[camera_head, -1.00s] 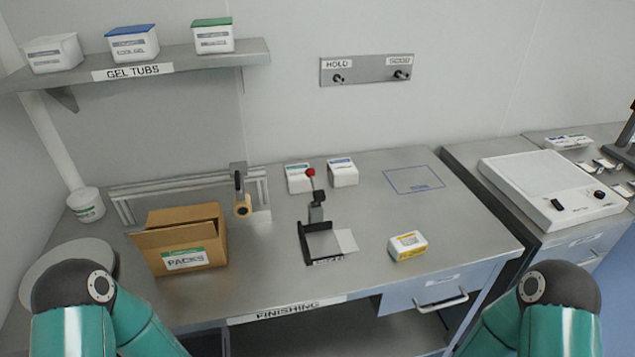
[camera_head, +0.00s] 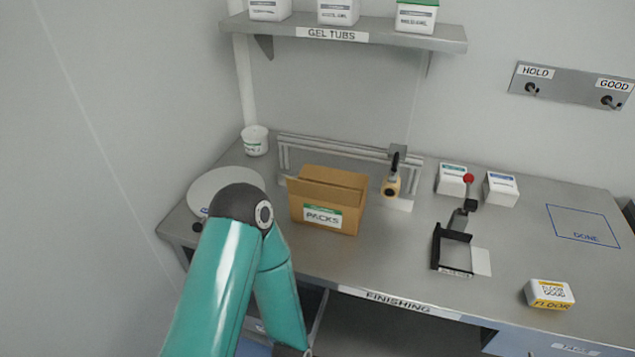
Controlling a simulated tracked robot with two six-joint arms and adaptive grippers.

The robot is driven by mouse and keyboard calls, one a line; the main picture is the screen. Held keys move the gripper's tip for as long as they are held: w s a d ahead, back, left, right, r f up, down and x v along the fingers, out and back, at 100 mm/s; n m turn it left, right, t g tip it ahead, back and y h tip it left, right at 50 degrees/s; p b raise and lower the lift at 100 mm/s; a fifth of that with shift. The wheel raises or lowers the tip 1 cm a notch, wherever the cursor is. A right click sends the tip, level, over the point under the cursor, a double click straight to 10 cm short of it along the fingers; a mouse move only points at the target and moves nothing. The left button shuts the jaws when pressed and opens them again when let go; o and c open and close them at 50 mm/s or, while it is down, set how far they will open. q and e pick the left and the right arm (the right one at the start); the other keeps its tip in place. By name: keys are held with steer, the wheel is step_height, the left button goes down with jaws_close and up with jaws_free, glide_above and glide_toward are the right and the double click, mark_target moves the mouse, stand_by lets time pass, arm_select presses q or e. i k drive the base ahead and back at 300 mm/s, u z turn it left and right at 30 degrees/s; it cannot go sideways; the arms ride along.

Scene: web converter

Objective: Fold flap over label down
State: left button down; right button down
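A black frame-like fixture (camera_head: 455,249) sits on the steel bench, right of centre. A lever with a red ball knob (camera_head: 468,178) rises at its back. A flat white piece (camera_head: 481,261) sticks out at the fixture's right side; I cannot tell whether it is a flap or a label. A brown cardboard box marked PACKS (camera_head: 328,200) stands at the left with flaps raised along its top. My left arm shows in front of the bench, bending down out of the picture. Neither gripper is in view.
A white and yellow FLOUR-like labelled pack (camera_head: 549,294) lies at the right front. Two white boxes (camera_head: 501,189) stand behind the fixture. A tape tool (camera_head: 392,185) hangs from a rail. A round grey plate (camera_head: 225,189) lies left. The blue DONE outline (camera_head: 583,226) is empty.

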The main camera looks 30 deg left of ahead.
mark_target(339, 196)
steer(key=u, duration=1.25)
steer(key=k, duration=0.25)
steer(key=z, duration=0.3)
